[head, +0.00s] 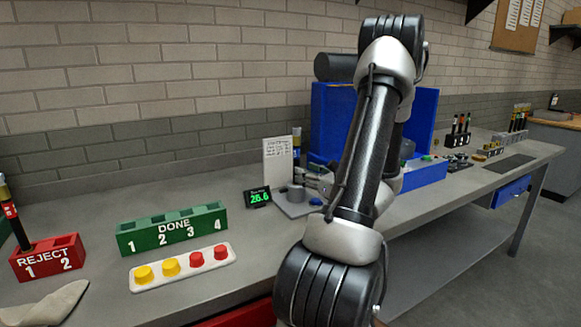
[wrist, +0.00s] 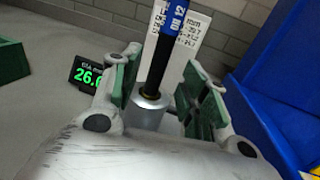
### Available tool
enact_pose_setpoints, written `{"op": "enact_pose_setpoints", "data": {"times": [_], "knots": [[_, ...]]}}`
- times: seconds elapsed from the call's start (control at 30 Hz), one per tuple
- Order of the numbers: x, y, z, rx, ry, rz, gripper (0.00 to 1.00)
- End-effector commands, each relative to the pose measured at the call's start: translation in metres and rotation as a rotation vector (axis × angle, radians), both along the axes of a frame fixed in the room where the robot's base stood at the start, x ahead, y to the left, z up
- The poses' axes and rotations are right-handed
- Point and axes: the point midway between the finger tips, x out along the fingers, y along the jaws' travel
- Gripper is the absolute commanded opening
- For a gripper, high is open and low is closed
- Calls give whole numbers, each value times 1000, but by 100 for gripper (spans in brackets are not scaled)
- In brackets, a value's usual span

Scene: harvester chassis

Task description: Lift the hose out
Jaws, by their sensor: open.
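The hose (wrist: 160,62) is black with a blue printed band near its top. It stands upright in a grey metal socket (wrist: 147,110) in the wrist view. In the head view the hose (head: 297,146) rises above the small metal fixture, in front of the white card. My gripper (wrist: 162,72) is open, with one green-padded finger on each side of the hose. I see a gap on both sides, though whether a pad touches lower down is unclear. In the head view my gripper (head: 318,182) is mostly hidden behind my arm.
A display (head: 257,198) reading 26.6 and a printed card (head: 277,162) stand close by on the left. A blue partition (head: 330,120) is close on the right. The green DONE rack (head: 172,228) has empty slots; the red REJECT rack (head: 47,257) holds one hose.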

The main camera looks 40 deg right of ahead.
Motion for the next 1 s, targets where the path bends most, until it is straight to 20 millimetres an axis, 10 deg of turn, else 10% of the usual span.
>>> {"op": "enact_pose_setpoints", "data": {"times": [0.33,0.63,0.9,1.0], "knots": [[50,2,-4,-2,0,4,44],[56,1,-5,-1,2,2,44],[56,1,-5,-2,2,2,0],[56,1,-4,-2,1,2,0]]}}
